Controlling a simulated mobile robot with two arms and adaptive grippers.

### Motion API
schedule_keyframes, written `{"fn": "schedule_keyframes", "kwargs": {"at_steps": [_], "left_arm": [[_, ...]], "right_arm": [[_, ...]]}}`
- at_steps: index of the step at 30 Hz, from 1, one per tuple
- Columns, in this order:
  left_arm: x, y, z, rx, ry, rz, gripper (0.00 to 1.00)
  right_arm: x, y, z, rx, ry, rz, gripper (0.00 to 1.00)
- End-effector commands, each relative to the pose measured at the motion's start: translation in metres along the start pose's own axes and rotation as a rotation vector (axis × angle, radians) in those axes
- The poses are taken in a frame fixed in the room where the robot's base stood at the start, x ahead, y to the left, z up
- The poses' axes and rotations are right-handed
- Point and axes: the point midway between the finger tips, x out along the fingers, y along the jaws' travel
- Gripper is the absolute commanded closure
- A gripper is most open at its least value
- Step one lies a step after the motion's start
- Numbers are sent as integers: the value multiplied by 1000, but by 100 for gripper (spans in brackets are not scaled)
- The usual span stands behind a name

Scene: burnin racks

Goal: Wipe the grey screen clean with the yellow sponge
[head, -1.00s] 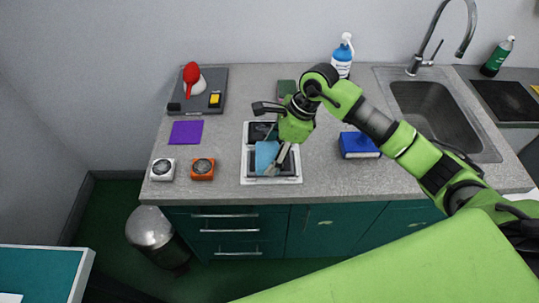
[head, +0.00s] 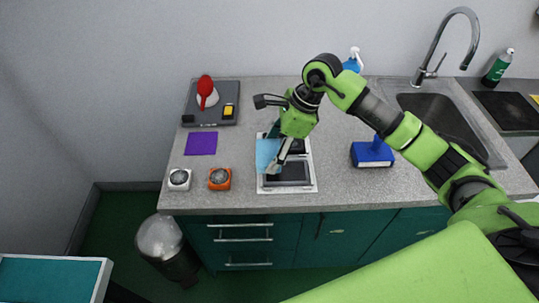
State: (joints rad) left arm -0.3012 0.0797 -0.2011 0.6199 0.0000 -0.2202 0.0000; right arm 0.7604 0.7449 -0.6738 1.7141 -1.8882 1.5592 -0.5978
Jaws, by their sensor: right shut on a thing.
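A white-framed unit (head: 315,185) with dark grey panels lies near the counter's front edge. Its front grey screen (head: 290,172) is mostly visible, while my arm partly covers the rear panel. My right gripper (head: 279,163) is over the unit's left side, pointing down, shut on a light blue cloth-like piece (head: 265,153). This piece overlaps the unit's left edge; whether it touches the screen is hard to tell. A small yellow block (head: 228,110), possibly the sponge, lies on the dark grey board at the back left. My left gripper is out of view.
The dark grey board (head: 208,118) also carries a red-and-white item (head: 206,92). A purple square (head: 201,143), a white dial box (head: 179,179) and an orange one (head: 219,178) lie left. A blue block-based object (head: 372,155) and the sink (head: 445,125) are right.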

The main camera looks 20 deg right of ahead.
Motion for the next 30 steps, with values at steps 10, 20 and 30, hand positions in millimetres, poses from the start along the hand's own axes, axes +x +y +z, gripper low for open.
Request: {"fn": "schedule_keyframes", "kwargs": {"at_steps": [10, 20, 30], "left_arm": [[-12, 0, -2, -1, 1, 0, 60], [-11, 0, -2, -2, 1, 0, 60], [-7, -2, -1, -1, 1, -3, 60]], "right_arm": [[-27, -4, 3, 5, 1, -2, 52], [-26, -4, 3, 5, 0, -2, 52], [-28, -2, 2, 16, 0, -8, 52]]}}
